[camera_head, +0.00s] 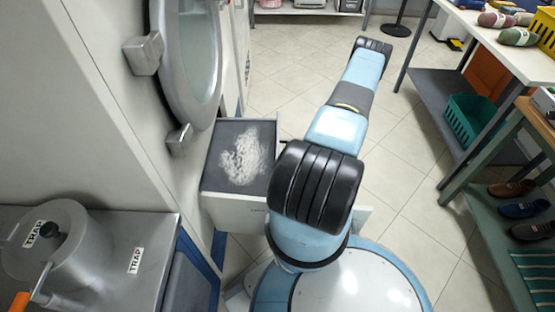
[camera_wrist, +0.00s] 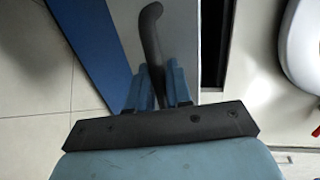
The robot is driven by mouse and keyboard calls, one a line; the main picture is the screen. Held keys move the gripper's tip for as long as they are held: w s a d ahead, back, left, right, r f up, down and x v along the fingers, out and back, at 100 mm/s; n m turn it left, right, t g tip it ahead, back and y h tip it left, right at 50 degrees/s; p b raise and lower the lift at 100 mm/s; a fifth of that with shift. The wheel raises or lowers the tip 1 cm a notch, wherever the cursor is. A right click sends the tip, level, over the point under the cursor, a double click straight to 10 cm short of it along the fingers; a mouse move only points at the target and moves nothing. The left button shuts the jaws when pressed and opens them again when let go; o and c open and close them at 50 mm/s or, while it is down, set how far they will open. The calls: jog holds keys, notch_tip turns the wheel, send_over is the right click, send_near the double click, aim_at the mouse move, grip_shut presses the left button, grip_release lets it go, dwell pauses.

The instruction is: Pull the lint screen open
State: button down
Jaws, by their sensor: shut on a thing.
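The lint screen (camera_head: 215,170) is a dark flat panel with pale lint on it, set in a light-coloured drawer (camera_head: 232,212). In the head view it stands out from the side of the machine, below the round door. In the wrist view my gripper (camera_wrist: 158,88) has its two blue fingers shut on a dark curved handle (camera_wrist: 151,25). The handle rises past the fingertips in front of a grey face. In the head view my arm hides the gripper and the handle.
The round door (camera_head: 190,60) is above the screen. A metal unit with a trap canister (camera_head: 60,240) stands at lower left. A bench (camera_head: 490,40) and a shoe rack (camera_head: 490,215) line the right. Tiled floor (camera_head: 285,65) is open beyond my arm.

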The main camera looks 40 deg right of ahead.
jog(key=shift+s+d+f, duration=0.15)
jog(key=c, duration=1.2)
grip_release()
jog(key=v, duration=1.3)
jog(key=shift+s+d, duration=0.15)
jog(key=shift+d, duration=0.15)
